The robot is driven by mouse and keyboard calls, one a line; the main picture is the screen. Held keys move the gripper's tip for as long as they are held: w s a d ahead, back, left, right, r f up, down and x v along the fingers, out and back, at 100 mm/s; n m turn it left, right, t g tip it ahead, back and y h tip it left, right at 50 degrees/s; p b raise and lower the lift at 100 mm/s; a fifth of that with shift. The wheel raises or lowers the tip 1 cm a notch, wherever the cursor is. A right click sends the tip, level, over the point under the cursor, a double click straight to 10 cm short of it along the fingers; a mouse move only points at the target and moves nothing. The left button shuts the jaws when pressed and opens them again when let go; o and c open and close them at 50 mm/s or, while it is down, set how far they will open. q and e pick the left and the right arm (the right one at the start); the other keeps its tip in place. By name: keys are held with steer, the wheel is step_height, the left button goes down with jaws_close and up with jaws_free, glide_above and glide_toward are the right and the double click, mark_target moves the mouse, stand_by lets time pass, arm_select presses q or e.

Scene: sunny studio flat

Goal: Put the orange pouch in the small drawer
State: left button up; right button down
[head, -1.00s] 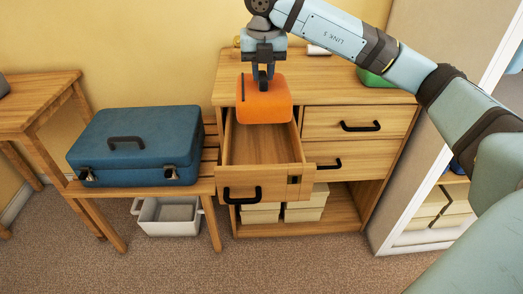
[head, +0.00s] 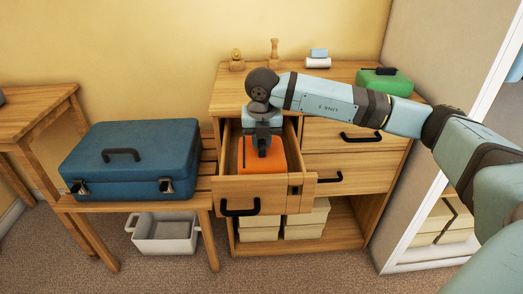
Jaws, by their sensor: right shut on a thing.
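The orange pouch (head: 277,162) is inside the open small drawer (head: 235,187) at the upper left of the wooden dresser. My right gripper (head: 262,148) points straight down into the drawer and is shut on the top of the pouch. The gripper and wrist hide part of the pouch, and the drawer front hides its lower part. I cannot tell whether the pouch touches the drawer floor. My left gripper is not in view.
A blue suitcase (head: 130,160) lies on a slatted bench left of the dresser (head: 345,75). A green bag (head: 385,82), wooden ornaments (head: 275,52) and small blue and white items (head: 318,58) are on the dresser top. A white bin (head: 163,232) stands under the bench.

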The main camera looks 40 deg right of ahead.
step_height(320, 180, down, 3)
steer(key=shift+f+b, duration=0.1)
steer(key=shift+b, duration=0.2)
steer(key=c, duration=1)
jaws_free()
